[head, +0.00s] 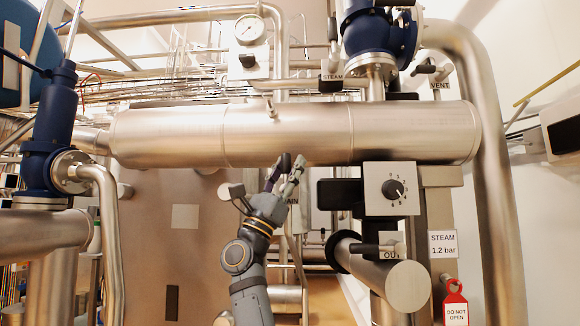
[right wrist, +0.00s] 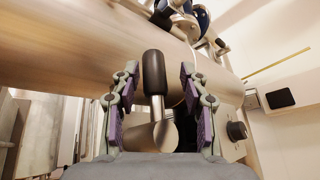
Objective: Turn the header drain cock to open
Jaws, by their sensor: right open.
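The header (head: 300,132) is a large horizontal steel cylinder across the head view. The drain cock is mostly hidden behind my right gripper there, beside a partly covered label ending in "AIN" (head: 293,199). In the right wrist view the drain cock (right wrist: 151,136) shows as a short steel body with an upright lever in a black grip (right wrist: 153,72). My right gripper (head: 283,173) is open just under the header. Its two fingers stand on either side of the lever, with gaps visible on both sides. My left gripper is not in view.
A control box with a numbered dial (head: 393,190) stands right of the gripper. Below it is a black-handled lever (head: 377,249) labelled "OUT". A red "DO NOT OPEN" tag (head: 455,302) hangs at lower right. A pressure gauge (head: 249,30) stands above the header.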

